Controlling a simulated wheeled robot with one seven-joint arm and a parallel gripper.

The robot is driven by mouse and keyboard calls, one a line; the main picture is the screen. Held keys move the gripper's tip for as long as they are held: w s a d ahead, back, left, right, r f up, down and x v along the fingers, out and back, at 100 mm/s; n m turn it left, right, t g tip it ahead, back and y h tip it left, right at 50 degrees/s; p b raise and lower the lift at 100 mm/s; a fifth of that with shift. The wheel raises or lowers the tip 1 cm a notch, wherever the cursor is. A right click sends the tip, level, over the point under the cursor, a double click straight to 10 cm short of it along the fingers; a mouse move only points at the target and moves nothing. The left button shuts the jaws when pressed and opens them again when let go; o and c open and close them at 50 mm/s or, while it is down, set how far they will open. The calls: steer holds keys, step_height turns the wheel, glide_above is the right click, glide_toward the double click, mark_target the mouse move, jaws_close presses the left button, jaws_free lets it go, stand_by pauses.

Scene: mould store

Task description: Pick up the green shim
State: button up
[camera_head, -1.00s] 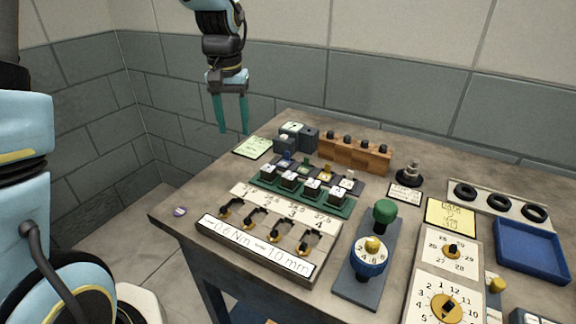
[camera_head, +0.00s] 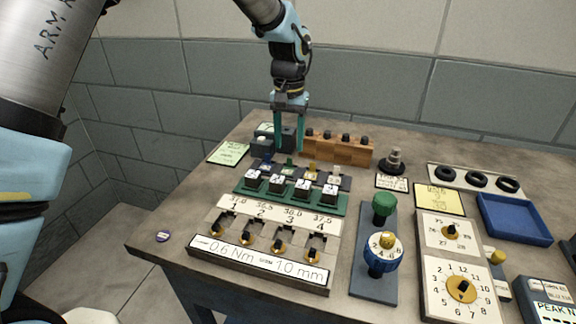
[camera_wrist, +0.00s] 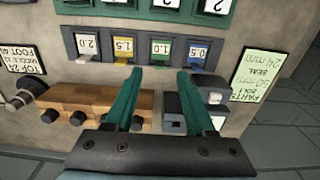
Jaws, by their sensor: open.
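The green shim (camera_wrist: 160,63) sits in a dark holder (camera_wrist: 106,36) in a row with a blue, a yellow and a white one. Its slot is labelled 1.0. In the head view the green shim (camera_head: 289,162) shows small behind the green rack. My gripper (camera_head: 289,148) is open and empty, pointing down over the back of the table. In the wrist view the fingertips of my gripper (camera_wrist: 159,71) lie on either side of the green shim's tab in the picture. Their height above it is hard to tell.
A wooden block with black knobs (camera_head: 338,148) and grey blocks (camera_wrist: 190,112) stand close to the fingers. A green rack (camera_head: 290,196) with several numbered blocks lies in front of the holder. A blue tray (camera_head: 515,218) is at the right.

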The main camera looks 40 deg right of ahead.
mark_target(289, 167)
steer(key=shift+w+d+f+p, duration=0.1)
steer(key=shift+f+p, duration=1.05)
steer(key=shift+f, duration=1.4)
jaws_close()
